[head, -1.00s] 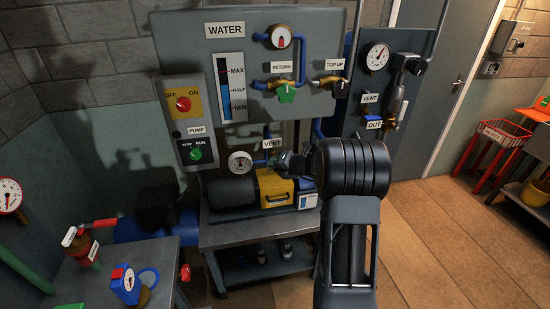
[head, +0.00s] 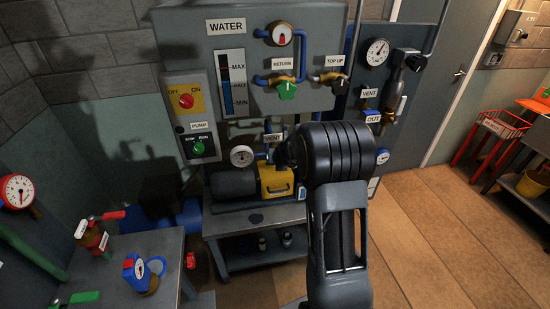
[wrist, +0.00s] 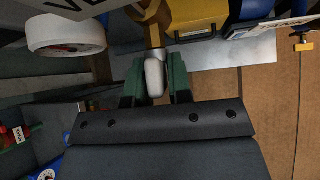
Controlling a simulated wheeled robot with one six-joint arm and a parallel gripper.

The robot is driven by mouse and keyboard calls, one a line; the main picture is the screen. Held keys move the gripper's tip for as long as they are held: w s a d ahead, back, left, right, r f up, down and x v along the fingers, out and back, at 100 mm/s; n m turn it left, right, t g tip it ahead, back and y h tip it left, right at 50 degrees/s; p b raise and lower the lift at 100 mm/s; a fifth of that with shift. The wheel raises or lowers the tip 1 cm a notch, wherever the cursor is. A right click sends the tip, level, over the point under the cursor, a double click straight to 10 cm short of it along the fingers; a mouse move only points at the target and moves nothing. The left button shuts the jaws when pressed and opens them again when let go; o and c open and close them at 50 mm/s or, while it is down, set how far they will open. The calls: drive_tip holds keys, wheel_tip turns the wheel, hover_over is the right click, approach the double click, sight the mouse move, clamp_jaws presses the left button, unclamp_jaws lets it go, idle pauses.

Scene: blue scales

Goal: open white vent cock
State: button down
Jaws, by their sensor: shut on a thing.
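The white handle of the vent cock (wrist: 154,76) shows in the wrist view, on a metal stem below a yellow body. My gripper (wrist: 153,84) has its two green fingers on either side of this handle and is shut on it. The handle points along the fingers, towards the wrist. In the head view the VENT label (head: 272,138) at the pump marks the place. My arm hides the white handle and the fingertips there.
The yellow pump part (head: 275,182) and a round gauge (head: 242,156) are close to my gripper. Another VENT label (head: 369,93) is on the right panel. A bench with valves (head: 125,270) stands at left.

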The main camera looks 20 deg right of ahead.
drive_tip(key=shift+w+r+n+h, duration=0.1)
drive_tip(key=shift+n+h, duration=0.2)
drive_tip(key=shift+h, duration=0.3)
idle(0.3)
drive_tip(key=c, duration=1.2)
unclamp_jaws()
drive_tip(key=shift+w, duration=0.15)
drive_tip(key=shift+p, duration=0.3)
drive_tip(key=p+v, duration=0.5)
drive_tip(key=v, duration=0.9)
drive_tip(key=shift+w+a+p, duration=0.1)
drive_tip(key=shift+a+p, duration=0.1)
drive_tip(key=shift+p, duration=0.15)
drive_tip(key=shift+n, duration=0.3)
